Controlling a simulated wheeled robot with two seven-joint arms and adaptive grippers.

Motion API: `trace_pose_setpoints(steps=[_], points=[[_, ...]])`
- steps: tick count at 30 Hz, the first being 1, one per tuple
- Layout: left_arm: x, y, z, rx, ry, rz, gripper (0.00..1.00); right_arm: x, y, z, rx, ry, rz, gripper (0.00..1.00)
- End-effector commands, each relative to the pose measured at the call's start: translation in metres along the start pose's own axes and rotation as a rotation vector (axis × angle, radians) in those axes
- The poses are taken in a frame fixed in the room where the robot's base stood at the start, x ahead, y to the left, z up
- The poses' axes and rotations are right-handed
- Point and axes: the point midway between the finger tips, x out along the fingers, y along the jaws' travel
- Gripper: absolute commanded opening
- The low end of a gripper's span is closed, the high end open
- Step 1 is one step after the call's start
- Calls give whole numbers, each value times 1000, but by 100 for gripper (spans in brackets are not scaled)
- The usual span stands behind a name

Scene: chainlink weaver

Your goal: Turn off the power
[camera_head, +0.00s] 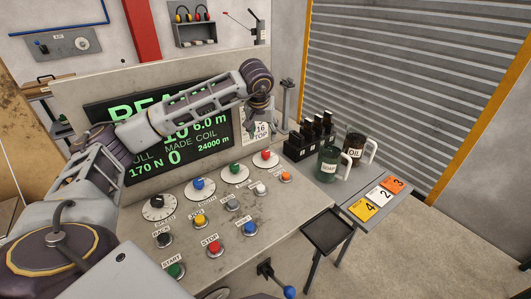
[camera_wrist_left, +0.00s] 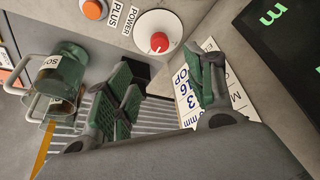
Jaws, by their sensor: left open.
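The power knob (camera_head: 266,156) is a red knob on a white round dial, at the far right of the top row on the sloped grey control panel (camera_head: 215,262). In the left wrist view the red knob (camera_wrist_left: 159,42) sits beside the "POWER" label (camera_wrist_left: 135,33). My left gripper (camera_head: 262,106) is above and behind the knob, near the display's right edge. In the left wrist view its green-padded fingers (camera_wrist_left: 163,88) are spread apart with nothing between them, and the knob is beyond their tips, apart from them. My right gripper does not show.
Green (camera_head: 235,170) and blue (camera_head: 198,185) knobs stand left of the red one, with several push buttons below. A lit display (camera_head: 110,113) rises behind. Right are a side table with a green mug (camera_head: 328,164), a dark oil mug (camera_head: 355,147) and a black rack (camera_head: 296,148).

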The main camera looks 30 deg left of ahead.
Motion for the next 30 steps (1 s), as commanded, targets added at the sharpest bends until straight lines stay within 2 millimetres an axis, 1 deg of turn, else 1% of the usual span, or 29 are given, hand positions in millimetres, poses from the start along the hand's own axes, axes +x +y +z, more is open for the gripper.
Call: trace_pose_setpoints(steps=[5, 11, 17, 30], points=[[1, 0, 0, 0, 0, 0, 54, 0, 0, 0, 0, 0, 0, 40], [11, 0, 0, -1, -1, -1, 54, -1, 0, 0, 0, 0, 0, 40], [32, 0, 1, 0, -3, -1, 54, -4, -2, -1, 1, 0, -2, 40], [90, 0, 1, 0, -3, -1, 54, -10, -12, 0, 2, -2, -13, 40]])
